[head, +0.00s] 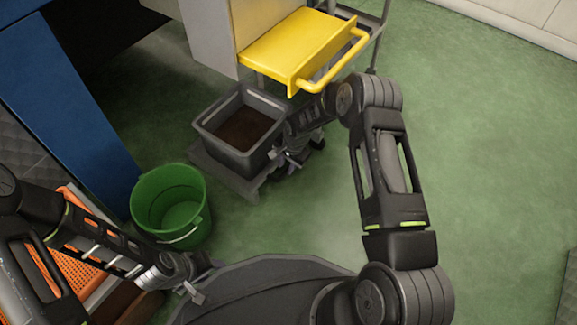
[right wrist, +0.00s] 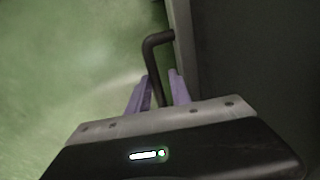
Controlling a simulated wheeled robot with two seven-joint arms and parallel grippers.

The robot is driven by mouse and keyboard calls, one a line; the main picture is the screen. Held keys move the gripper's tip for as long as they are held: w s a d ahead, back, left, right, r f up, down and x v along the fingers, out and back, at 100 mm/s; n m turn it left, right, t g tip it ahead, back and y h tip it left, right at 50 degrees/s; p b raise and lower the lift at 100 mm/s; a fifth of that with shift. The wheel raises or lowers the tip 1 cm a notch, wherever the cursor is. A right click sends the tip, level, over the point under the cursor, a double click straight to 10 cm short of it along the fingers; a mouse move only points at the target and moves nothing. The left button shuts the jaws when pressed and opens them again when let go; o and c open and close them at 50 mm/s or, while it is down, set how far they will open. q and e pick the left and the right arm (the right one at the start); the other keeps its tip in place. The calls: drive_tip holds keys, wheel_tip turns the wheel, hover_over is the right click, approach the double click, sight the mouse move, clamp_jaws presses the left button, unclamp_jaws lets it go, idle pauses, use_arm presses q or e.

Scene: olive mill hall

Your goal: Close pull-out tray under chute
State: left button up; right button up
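A grey, low flat pull-out tray (head: 251,187) is out on the floor beside the machine, with a dark grey bin (head: 210,134) of brown material on it. A yellow chute-like part (head: 290,42) with a yellow handle juts from the machine above. My right gripper (head: 288,156) is low at the bin's right side. In the right wrist view its fingers (right wrist: 160,84) stand apart on both sides of a dark bent bar (right wrist: 154,42) by a grey wall. Firm contact does not show. My left gripper (head: 193,284) is beside the green bucket; its finger gap is unclear.
A green bucket (head: 171,206) stands left of the tray, close to it. A blue post (head: 60,100) and an orange crate (head: 75,262) are at the left. The green floor at the right is clear.

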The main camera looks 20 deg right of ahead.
drive_tip(key=o, duration=0.3)
drive_tip(key=shift+a, duration=0.1)
drive_tip(key=shift+s, duration=0.1)
